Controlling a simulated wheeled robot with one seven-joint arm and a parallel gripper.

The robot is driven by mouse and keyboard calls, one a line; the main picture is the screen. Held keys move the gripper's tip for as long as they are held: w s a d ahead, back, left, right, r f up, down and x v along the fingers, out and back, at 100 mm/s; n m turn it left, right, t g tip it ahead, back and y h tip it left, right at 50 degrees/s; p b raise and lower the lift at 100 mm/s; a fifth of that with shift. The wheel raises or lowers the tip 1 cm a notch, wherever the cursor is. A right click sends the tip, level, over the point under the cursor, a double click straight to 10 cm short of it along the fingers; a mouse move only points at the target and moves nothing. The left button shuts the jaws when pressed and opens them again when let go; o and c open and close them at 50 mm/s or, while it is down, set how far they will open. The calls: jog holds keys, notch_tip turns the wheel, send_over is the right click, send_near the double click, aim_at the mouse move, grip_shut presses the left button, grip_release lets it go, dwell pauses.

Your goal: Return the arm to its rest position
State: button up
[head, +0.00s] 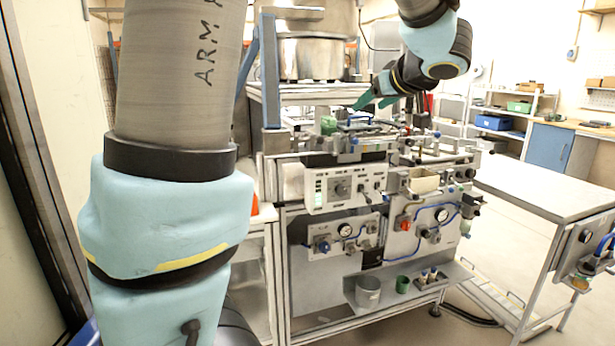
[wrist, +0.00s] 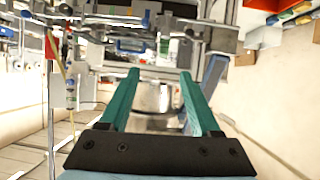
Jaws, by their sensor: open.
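My gripper (head: 376,92) shows in the head view above the top of the machine, with its green fingers pointing left. In the wrist view my gripper (wrist: 158,78) has its two green fingers spread apart with nothing held between them. My arm reaches in from the upper right of the head view, and a large part of it fills the left side. The machine (head: 330,243) stands in front of me with gauges, knobs and a control panel. My fingers are close to the machine's top; whether they touch anything there cannot be told.
A large metal drum (head: 311,58) stands behind my gripper. A light table (head: 545,190) extends at the right. A metal cup (head: 368,292) and a green cup (head: 402,285) sit on the machine's lower shelf. Shelves with a blue bin (head: 493,122) stand at the back right.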

jog(key=w+a+f+m+t+h, duration=0.1)
jog(key=w+a+f+m+h, duration=0.1)
jog(key=w+f+h, duration=0.15)
jog(key=s+a+f+m+g+h, duration=0.3)
jog(key=a+f+g, duration=0.15)
jog(key=f, duration=0.55)
jog(key=s+a+f+g+y, duration=0.1)
jog(key=s+a+f+g, duration=0.2)
jog(key=s+a+f, duration=0.3)
jog(key=s+a+f+g+y, duration=0.1)
jog(key=s+a+f+g, duration=0.3)
jog(key=s, duration=0.7)
jog(key=a+f, duration=0.2)
jog(key=a, duration=0.2)
jog(key=shift+s+a+f+y, duration=0.2)
jog(key=shift+s+f+y, duration=0.1)
jog(key=shift+y, duration=0.05)
